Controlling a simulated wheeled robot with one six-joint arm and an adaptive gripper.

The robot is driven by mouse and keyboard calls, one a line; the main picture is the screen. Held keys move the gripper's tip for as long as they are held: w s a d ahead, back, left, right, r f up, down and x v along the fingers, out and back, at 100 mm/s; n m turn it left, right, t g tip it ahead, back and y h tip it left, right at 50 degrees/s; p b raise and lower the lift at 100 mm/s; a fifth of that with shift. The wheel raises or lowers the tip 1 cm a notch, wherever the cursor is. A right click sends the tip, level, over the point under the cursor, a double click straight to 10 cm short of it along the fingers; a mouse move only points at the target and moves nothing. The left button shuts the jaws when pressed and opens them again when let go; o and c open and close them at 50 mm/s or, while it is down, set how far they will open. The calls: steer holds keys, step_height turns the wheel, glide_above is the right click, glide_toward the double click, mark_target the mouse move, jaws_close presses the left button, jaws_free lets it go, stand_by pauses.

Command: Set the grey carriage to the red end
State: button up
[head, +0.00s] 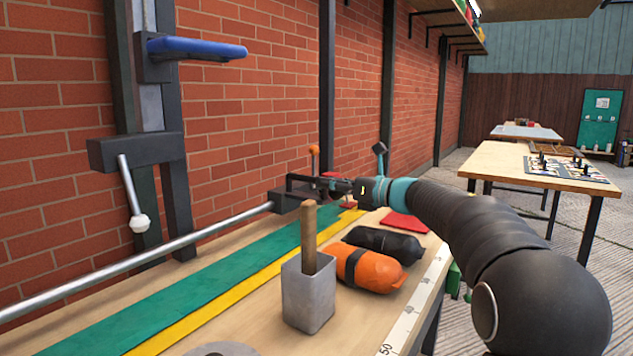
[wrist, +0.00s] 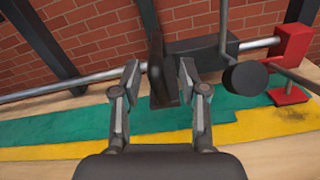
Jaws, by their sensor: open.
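The grey carriage (head: 287,201) is a dark block on the silver rail (head: 185,237). In the wrist view the carriage (wrist: 205,47) sits left of the red end block (wrist: 290,48), with a short stretch of rail between them. My gripper (head: 322,186) is at the carriage in the head view. In the wrist view my gripper (wrist: 159,72) is open, its fingers on either side of a dark upright fin (wrist: 158,75). The fin appears joined to the carriage; contact with the fingers is unclear. My gripper and wrist largely hide the red end in the head view.
A dark round knob (wrist: 245,77) stands in front of the carriage. Green (head: 190,275) and yellow (head: 235,285) strips run along the bench. A grey holder (head: 308,295) with a wooden handle, an orange roll (head: 370,271) and a black roll (head: 385,242) stand nearer.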

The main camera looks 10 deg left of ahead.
steer(key=v, duration=0.6)
steer(key=shift+d, duration=0.1)
steer(key=shift+r, duration=0.1)
